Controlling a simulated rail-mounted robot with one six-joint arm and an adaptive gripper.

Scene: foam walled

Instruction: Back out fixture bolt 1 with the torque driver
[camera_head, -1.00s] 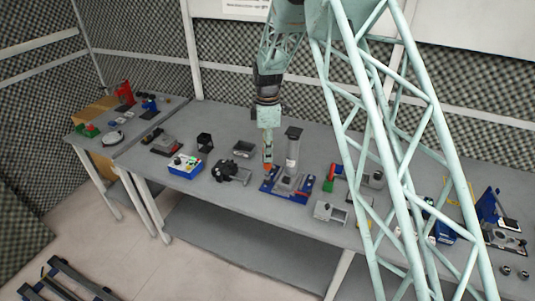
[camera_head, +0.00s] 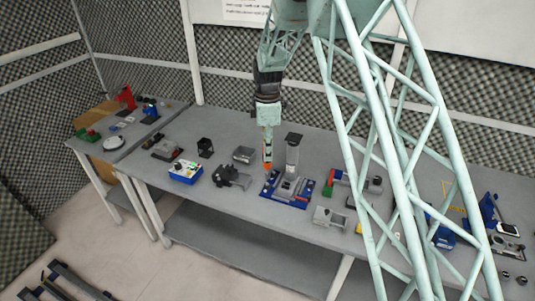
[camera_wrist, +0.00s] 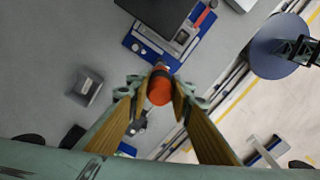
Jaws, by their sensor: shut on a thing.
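My gripper (camera_head: 267,152) is shut on the orange torque driver (camera_wrist: 160,88), which sits between the two fingertips in the wrist view. In the head view only a small orange part of the driver (camera_head: 267,165) shows below the fingers, near the left back part of the fixture. The fixture has a blue base plate (camera_head: 302,199) with grey blocks and a tall grey column (camera_head: 292,155). The blue plate (camera_wrist: 137,45) also shows beyond the driver in the wrist view. I cannot pick out bolt 1 or see whether the driver touches it.
A blue box with coloured parts (camera_head: 186,172) and a dark grey clamp-like device (camera_head: 231,177) stand left of the fixture. A red and green part (camera_head: 330,181) and a light grey block (camera_head: 328,217) stand right of it. My lattice structure hides some of the table farther right.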

